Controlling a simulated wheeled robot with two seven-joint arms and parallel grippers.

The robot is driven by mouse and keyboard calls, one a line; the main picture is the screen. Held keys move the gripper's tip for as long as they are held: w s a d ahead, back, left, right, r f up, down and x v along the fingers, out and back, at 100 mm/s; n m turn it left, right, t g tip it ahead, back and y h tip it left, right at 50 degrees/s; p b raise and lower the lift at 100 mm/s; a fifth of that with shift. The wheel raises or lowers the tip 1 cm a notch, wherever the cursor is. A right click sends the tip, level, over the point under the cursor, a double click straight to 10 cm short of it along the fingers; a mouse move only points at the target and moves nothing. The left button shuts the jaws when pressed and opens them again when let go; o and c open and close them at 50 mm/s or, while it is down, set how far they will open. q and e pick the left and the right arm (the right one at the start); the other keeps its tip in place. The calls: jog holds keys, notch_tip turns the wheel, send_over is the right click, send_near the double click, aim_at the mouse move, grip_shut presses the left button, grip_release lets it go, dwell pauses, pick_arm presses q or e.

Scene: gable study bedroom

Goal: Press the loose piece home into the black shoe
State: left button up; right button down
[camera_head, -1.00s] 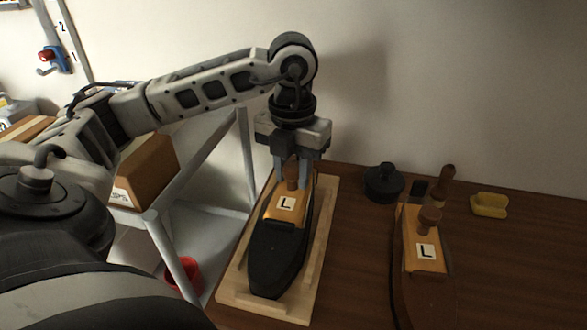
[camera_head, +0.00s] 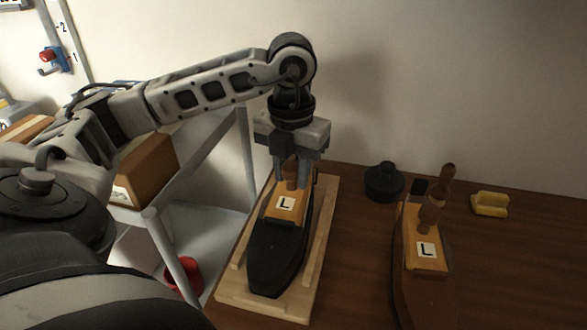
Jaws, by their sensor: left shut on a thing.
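The black shoe (camera_head: 277,262) sits on a pale wooden board with raised side strips, its toe pointing to the front. An orange-tan wooden piece (camera_head: 273,212) marked "L" lies in the shoe's opening, with a brown knob standing up at its rear. My left gripper (camera_head: 291,177) points down over the rear of the shoe and is shut on the knob of the wooden piece. The fingers partly cover the knob and the shoe's heel. I cannot tell how deep the piece sits. My right gripper is not in view.
A brown shoe (camera_head: 405,285) with its own "L" wooden piece (camera_head: 424,266) stands to the right. Behind are a black round pot (camera_head: 383,184), a wooden-handled tool and a yellow block (camera_head: 489,204). A grey shelf rack with a cardboard box (camera_head: 147,170) and red bucket adjoins left.

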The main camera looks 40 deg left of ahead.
pick_arm(q)
jog(key=shift+s+d+f, duration=0.15)
jog(key=shift+d+f, duration=0.25)
jog(key=shift+f, duration=0.25)
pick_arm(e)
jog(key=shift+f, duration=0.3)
pick_arm(q)
jog(key=o, duration=1.5)
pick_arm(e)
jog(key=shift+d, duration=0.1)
pick_arm(q)
jog(key=shift+a+r+p, duration=0.1)
jog(key=shift+r+p, duration=0.45)
jog(key=shift+r, duration=0.1)
jog(key=shift+w+a+r+p, duration=0.15)
jog(key=shift+w+r+p, duration=0.05)
jog(key=shift+r+p, duration=0.5)
jog(key=shift+a+r+p, duration=0.1)
jog(key=shift+r+p, duration=1.75)
jog(key=shift+r, duration=0.5)
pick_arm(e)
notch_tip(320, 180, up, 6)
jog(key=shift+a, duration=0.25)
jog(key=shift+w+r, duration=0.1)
